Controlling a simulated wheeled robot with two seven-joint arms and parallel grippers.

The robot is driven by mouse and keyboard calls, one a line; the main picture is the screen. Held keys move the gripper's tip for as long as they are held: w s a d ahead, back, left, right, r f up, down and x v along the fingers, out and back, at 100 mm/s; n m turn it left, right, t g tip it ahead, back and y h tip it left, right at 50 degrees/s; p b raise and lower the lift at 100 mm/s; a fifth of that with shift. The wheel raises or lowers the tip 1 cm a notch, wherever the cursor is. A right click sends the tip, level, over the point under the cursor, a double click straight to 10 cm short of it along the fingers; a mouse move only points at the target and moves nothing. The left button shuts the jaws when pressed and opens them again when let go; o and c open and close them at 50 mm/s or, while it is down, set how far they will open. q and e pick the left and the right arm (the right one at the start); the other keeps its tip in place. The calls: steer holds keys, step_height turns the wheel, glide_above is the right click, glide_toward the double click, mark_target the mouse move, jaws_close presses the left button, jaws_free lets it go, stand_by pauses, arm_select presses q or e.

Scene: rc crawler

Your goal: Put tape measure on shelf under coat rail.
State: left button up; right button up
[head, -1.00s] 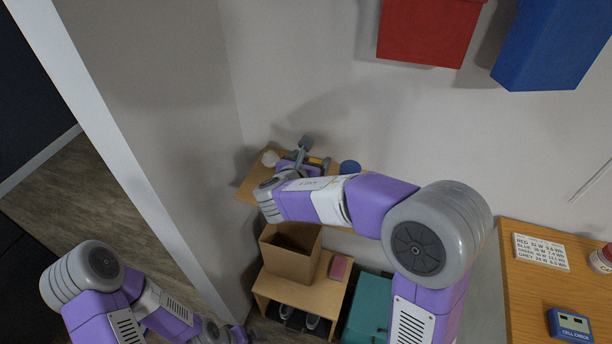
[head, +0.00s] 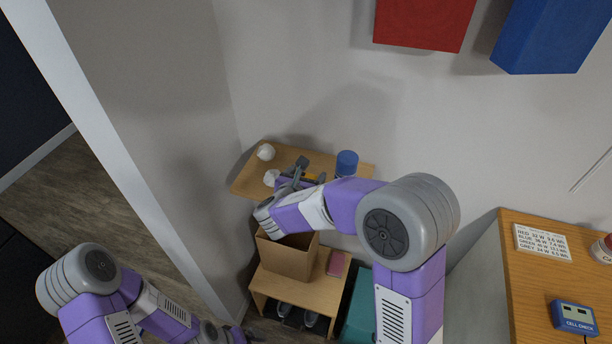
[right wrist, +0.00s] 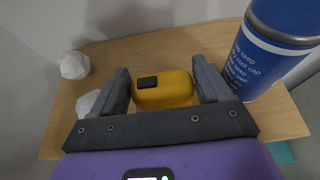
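The yellow tape measure (right wrist: 165,92), with a dark patch on top, sits between the two fingers of my right gripper (right wrist: 165,80) in the right wrist view. No coat rail shows.
A blue can (right wrist: 270,50) stands on the shelf to the right, close to my right finger. Crumpled white papers (right wrist: 73,65) lie at the left. A cardboard box (head: 288,258) stands on a low bench below. A desk (head: 540,280) is at right.

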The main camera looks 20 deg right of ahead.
steer(key=o, duration=0.4)
steer(key=shift+c, duration=0.2)
steer(key=shift+r, duration=0.15)
